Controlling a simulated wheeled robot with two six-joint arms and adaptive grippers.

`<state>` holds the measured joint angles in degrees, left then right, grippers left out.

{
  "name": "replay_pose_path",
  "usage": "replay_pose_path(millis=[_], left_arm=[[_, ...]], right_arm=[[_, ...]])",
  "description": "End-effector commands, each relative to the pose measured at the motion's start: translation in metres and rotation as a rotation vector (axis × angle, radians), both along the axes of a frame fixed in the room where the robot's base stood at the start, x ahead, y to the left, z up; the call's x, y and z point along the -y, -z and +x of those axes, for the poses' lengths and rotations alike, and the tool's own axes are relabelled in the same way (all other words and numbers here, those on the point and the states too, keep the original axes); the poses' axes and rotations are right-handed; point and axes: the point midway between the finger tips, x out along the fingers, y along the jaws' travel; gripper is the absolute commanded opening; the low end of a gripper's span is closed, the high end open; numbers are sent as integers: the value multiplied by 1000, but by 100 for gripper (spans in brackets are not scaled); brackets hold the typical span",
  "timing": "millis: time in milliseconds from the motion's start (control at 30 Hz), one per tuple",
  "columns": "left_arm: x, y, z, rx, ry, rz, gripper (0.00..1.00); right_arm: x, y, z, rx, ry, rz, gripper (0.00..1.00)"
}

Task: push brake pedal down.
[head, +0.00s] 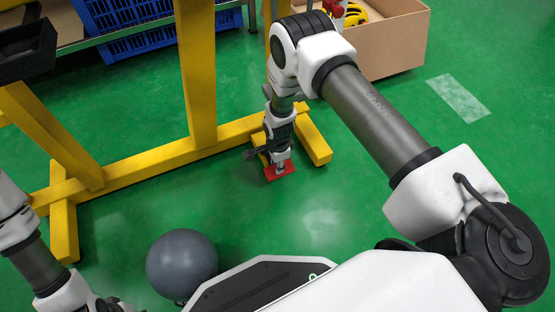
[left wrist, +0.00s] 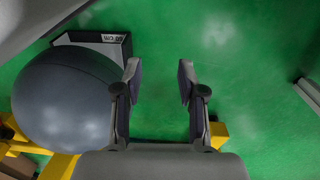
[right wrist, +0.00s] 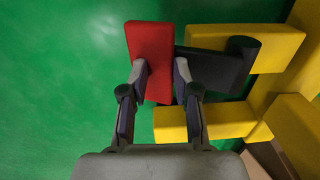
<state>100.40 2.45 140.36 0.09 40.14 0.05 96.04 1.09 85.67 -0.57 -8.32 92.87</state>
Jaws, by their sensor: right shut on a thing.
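The brake pedal is a red plate (head: 287,173) low near the floor, at the foot of the yellow frame. In the right wrist view the red pedal (right wrist: 150,45) sits on a black arm (right wrist: 215,68) that runs between yellow beams. My right gripper (head: 280,166) points down at the pedal; in the right wrist view its fingers (right wrist: 161,68) are on the red plate, and it is shut on it. The fingers hide part of the plate. My left gripper (left wrist: 159,72) is open and empty, next to a grey ball.
The yellow frame (head: 140,170) stands on the green floor. The grey ball (head: 182,264) is at the lower left. A cardboard box (head: 395,42) and blue crates (head: 150,45) are at the back. The floor right of the pedal is clear.

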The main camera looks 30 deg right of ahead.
Motion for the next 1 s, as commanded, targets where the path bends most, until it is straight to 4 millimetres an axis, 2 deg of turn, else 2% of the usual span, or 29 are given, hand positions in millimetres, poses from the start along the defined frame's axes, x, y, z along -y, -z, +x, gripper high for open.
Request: replay_pose_path(millis=[33,100,133,233,867,1000], left_arm=[[0,2,0,0,0,0,40],[0,2,0,0,0,0,40],[0,2,0,0,0,0,40],[0,3,0,0,0,0,40],[0,2,0,0,0,0,40],[0,1,0,1,0,0,40]], right_arm=[[-1,12,-22,-53,-4,0,0],[-2,13,-22,-53,-4,0,0],[-2,13,-22,-54,-4,0,40],[-2,13,-22,-53,-4,0,75],[-1,10,-17,-43,-2,0,75],[-1,0,-17,-41,-2,0,75]])
